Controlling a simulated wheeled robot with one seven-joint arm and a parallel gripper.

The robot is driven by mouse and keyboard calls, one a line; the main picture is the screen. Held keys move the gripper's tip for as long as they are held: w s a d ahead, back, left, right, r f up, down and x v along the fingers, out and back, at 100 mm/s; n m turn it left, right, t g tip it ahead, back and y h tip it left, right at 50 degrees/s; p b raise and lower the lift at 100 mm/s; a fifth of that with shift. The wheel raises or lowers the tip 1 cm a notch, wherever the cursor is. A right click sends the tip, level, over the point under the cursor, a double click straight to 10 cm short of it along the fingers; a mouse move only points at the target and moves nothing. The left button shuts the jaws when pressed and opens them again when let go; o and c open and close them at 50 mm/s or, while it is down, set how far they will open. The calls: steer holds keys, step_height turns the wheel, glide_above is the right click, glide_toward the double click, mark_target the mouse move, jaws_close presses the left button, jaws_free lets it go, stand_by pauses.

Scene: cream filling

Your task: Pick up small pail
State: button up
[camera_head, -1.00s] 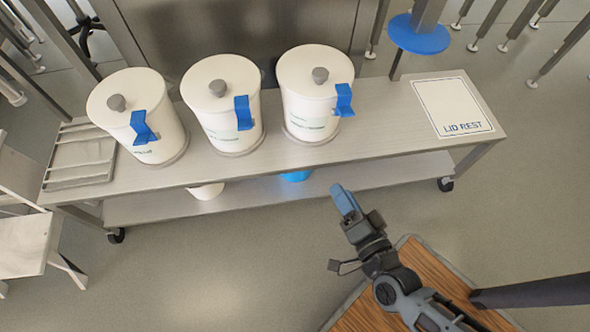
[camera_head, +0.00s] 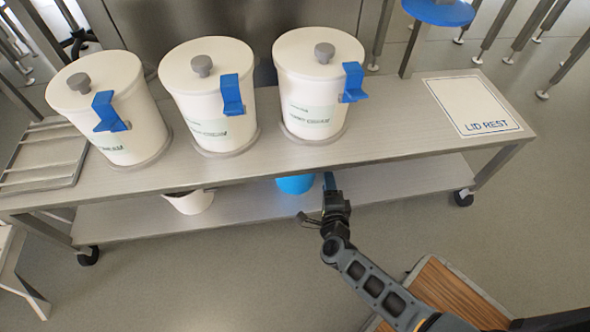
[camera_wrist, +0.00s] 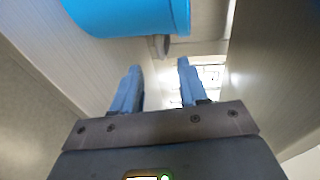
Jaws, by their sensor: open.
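A blue pail (camera_head: 296,184) stands on the lower shelf of the metal cart, mostly hidden under the top shelf. A white pail (camera_head: 190,201) stands on the same shelf to its left. My gripper (camera_head: 330,184) is at the front edge of the lower shelf, just right of the blue pail. In the wrist view the blue pail (camera_wrist: 130,15) fills the upper left, beyond the fingers and apart from them. My gripper (camera_wrist: 157,85) is open and empty there. I cannot tell which pail is the small one.
Three white lidded containers (camera_head: 320,110) with blue clips stand on the top shelf (camera_head: 400,130). A LID REST sheet (camera_head: 470,105) lies at its right end and a metal rack (camera_head: 45,157) at its left. The top shelf overhangs the pails. A wooden surface (camera_head: 455,295) is at lower right.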

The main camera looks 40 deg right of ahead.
steer(key=b+x, duration=0.2)
steer(key=x, duration=0.2)
steer(key=shift+w+d, duration=0.25)
jaws_close()
